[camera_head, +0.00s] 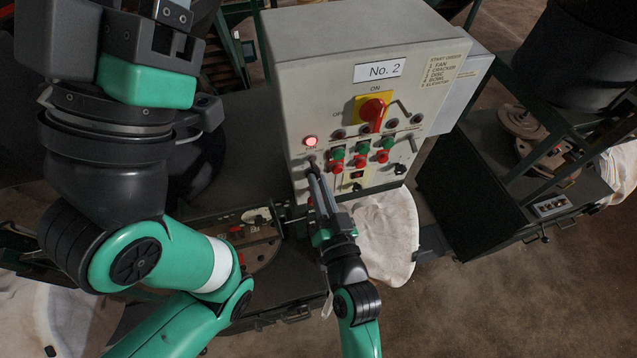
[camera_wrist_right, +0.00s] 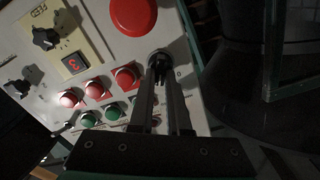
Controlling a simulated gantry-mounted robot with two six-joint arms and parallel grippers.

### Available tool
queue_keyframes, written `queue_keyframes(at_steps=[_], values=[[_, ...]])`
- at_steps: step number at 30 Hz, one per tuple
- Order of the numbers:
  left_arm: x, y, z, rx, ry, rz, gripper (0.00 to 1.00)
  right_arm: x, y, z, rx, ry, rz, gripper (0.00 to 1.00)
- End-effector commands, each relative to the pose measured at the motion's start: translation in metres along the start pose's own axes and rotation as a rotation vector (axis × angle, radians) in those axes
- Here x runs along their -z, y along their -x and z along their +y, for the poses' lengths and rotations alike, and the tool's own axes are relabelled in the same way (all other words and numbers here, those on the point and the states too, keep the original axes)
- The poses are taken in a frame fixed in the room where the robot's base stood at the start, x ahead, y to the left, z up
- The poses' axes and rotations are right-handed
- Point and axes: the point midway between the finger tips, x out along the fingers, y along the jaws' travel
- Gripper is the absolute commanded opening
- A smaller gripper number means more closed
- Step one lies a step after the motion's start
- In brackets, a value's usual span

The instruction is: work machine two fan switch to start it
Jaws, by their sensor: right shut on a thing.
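The control box marked No. 2 (camera_head: 378,70) stands upright in the head view, its panel facing me. My right gripper (camera_head: 313,176) reaches up to the panel's lower left, beside the red and green buttons. In the right wrist view, the right gripper (camera_wrist_right: 160,76) is shut on a small dark switch knob (camera_wrist_right: 158,58). The fingers hide most of this knob, so its setting cannot be read. A lamp (camera_head: 311,141) glows pale red just above the gripper tips in the head view. My left gripper is out of view; only its arm shows on the left.
Red buttons (camera_wrist_right: 94,89) and green buttons (camera_wrist_right: 113,111) sit close to the right fingers. A large red round button (camera_wrist_right: 133,14) is also close. A red rotary handle on a yellow plate (camera_head: 372,110) is higher up. A pale bag (camera_head: 388,240) hangs below the box.

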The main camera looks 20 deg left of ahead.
Motion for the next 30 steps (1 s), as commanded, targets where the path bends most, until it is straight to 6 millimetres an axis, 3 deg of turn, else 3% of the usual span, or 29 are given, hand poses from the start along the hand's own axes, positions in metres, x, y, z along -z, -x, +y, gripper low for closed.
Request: queue_keyframes(at_steps=[20,21,25,30], values=[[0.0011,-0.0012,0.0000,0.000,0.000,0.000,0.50,-0.0002,0.0001,0.0008,0.000,-0.077,0.000,0.00],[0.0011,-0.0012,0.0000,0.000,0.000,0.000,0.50,-0.0002,0.0001,0.0008,0.000,-0.077,0.000,0.18],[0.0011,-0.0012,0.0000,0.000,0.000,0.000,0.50,-0.0002,0.0001,0.0008,0.000,-0.076,0.000,0.42],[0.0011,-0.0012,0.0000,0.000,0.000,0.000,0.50,-0.0002,0.0001,0.0007,0.000,-0.075,0.000,0.45]])
